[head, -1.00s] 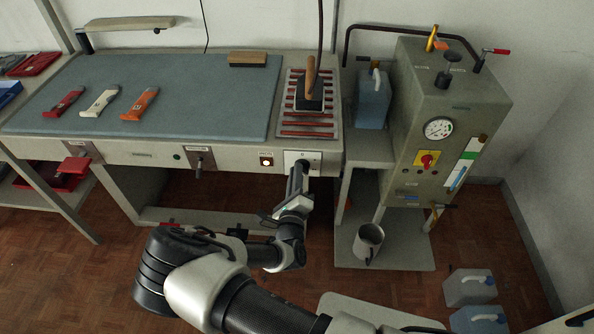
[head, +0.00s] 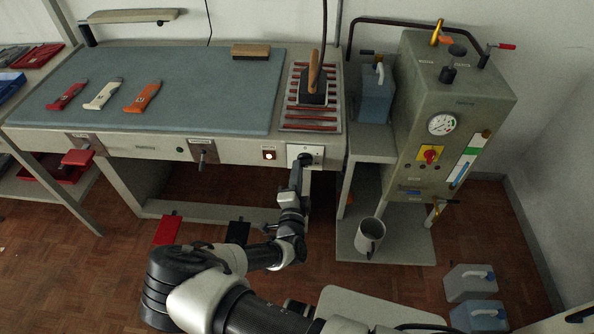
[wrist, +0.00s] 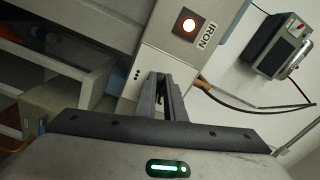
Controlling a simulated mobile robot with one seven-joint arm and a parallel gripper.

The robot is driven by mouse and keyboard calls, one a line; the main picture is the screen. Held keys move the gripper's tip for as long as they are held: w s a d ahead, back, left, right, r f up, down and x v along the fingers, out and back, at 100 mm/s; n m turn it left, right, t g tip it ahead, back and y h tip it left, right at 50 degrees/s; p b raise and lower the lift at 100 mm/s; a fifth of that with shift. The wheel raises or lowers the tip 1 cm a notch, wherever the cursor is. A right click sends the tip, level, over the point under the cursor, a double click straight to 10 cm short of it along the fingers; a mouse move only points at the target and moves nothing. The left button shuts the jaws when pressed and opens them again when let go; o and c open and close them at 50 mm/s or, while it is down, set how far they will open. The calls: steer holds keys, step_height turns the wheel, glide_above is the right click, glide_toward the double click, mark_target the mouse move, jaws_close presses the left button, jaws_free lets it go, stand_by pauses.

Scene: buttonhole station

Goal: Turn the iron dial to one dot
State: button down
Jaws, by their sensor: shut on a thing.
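The iron dial sits on a pale plate (head: 318,151) on the table's front edge, below the iron. My gripper (head: 304,161) is at this plate and shut on the dial, which its fingers and wrist hide. In the wrist view the gripper fingers (wrist: 165,92) are close together against the plate (wrist: 152,63). Small dark dots show on the plate left of the fingers. I cannot read the dial's pointer. A lit switch (wrist: 189,25) marked IRON is beside the plate; it also shows lit in the head view (head: 269,155).
The iron (head: 313,88) stands on a red-barred rest (head: 310,126) above the dial. A lever (head: 203,154) is on the table front to the left. A boiler cabinet (head: 450,100) and a metal jug (head: 369,237) are at the right. Pedals (head: 168,229) lie below.

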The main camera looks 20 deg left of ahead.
steer(key=shift+d+f+n, duration=0.1)
steer(key=shift+f+n, duration=0.15)
steer(key=shift+n, duration=0.85)
steer(key=c, duration=1.8)
jaws_free()
steer(key=shift+c, duration=0.2)
steer(key=shift+s, duration=0.1)
steer(key=v, duration=1.7)
steer(key=shift+s, duration=0.15)
